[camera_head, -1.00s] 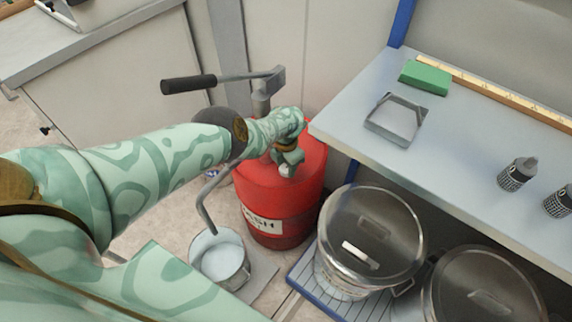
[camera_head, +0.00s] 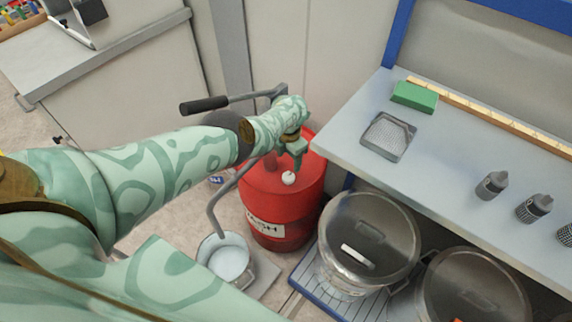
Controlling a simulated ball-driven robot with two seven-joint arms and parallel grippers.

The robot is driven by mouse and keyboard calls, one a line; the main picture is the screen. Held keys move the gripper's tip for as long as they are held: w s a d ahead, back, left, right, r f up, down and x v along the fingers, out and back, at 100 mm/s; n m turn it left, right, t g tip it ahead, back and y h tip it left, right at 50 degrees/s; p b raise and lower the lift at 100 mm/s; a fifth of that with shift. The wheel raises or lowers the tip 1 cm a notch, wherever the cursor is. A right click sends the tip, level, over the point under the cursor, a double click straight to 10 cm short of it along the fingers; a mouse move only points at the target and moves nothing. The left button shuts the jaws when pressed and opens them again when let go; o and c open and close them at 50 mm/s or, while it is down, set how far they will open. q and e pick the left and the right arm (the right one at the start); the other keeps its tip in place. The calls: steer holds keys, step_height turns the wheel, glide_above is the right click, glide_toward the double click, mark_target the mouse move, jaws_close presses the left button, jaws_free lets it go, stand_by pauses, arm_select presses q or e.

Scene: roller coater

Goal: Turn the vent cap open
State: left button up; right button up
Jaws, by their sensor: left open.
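A white vent cap (camera_head: 289,178) sits on top of the red drum (camera_head: 283,204), toward its front. My left gripper (camera_head: 297,160) is just above and behind the cap, its fingers pointing down. It is open and looks apart from the cap. My left arm hides part of the drum's top and the base of the pump. My right gripper is not in view.
A hand pump with a black crank handle (camera_head: 204,104) rises from the drum. Its spout hangs over a metal pail (camera_head: 223,258). A grey bench (camera_head: 352,153) and lidded steel pots (camera_head: 368,240) stand close on the right.

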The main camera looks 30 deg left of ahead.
arm_select(q)
step_height(320, 180, up, 7)
steer(key=p, duration=0.3)
steer(key=shift+p, duration=0.4)
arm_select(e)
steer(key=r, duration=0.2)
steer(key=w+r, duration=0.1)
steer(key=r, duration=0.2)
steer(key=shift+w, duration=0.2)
arm_select(q)
steer(key=shift+s, duration=0.1)
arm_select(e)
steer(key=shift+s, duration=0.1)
